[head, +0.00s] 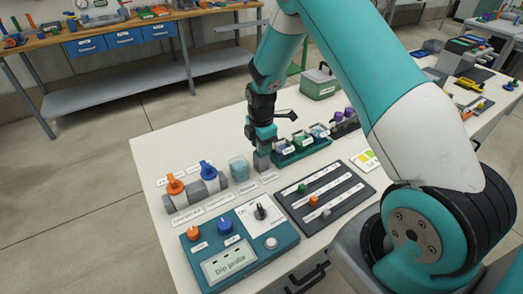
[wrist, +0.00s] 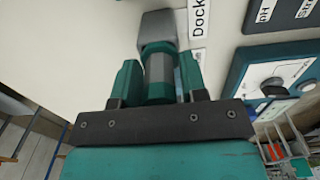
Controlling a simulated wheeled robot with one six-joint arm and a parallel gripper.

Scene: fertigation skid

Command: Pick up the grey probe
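The grey probe (wrist: 160,75) is a short upright cylinder with teal-green bands above and below its grey middle. It appears to stand in a grey block-shaped dock (wrist: 157,24), beside a label that starts with "Dock". My gripper (wrist: 158,82) is around it, with one green finger on each side. The left finger looks close against it; a thin sliver shows by the right finger, so I cannot tell whether both touch. In the head view my gripper (head: 263,135) points down over the grey dock (head: 262,160), and the probe is largely hidden there.
A clear bluish beaker (head: 240,169) stands just left of the dock, near orange and blue valves (head: 192,184). A green tray of cups (head: 302,148) is close on the right. A teal control panel (head: 239,246) reading "Dip probe" and a black slider board (head: 325,195) lie in front.

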